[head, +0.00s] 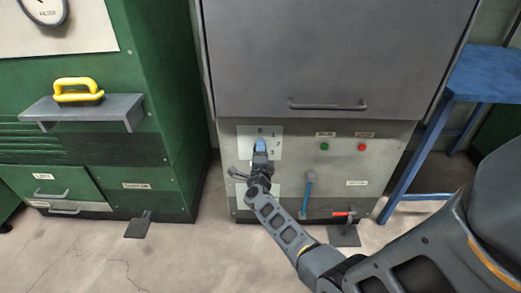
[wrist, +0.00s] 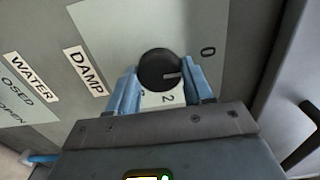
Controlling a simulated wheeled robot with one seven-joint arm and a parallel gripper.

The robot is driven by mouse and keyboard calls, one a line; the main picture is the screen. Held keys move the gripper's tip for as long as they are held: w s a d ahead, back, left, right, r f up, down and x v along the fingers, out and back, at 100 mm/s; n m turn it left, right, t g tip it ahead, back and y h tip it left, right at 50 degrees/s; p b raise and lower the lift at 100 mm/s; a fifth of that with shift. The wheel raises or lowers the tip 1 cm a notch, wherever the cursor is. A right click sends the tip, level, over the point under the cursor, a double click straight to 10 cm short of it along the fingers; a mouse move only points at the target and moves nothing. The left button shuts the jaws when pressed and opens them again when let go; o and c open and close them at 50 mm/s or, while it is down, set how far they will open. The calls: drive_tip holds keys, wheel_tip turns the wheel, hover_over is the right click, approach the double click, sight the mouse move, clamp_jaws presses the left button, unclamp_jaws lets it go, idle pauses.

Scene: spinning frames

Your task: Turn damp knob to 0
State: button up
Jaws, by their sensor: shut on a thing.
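The damp knob (wrist: 157,68) is a round black knob with a pale pointer line, on a light plate (wrist: 105,20) beside a DAMP label (wrist: 84,70). My gripper (wrist: 163,72) is shut on the knob, with a light blue finger on either side. In the wrist view the pointer line aims right and slightly down, a little off the 0 mark (wrist: 208,51). A 2 (wrist: 167,98) shows below the knob. The 1 is not seen there. In the head view my gripper (head: 260,146) hides the knob; 0, 1 and 3 show around it.
A WATER label (wrist: 30,76) sits beside DAMP. On the machine front are a green button (head: 324,146), a red button (head: 362,147), a blue-handled lever (head: 309,180) and a red handle (head: 343,213). A blue table (head: 485,72) stands right, a green machine (head: 165,60) left.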

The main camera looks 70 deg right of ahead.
idle(0.5)
drive_tip(key=o, duration=1)
drive_tip(key=shift+o, duration=0.2)
drive_tip(key=p+v, duration=0.2)
drive_tip(key=v, duration=0.6)
drive_tip(key=shift+d, duration=0.1)
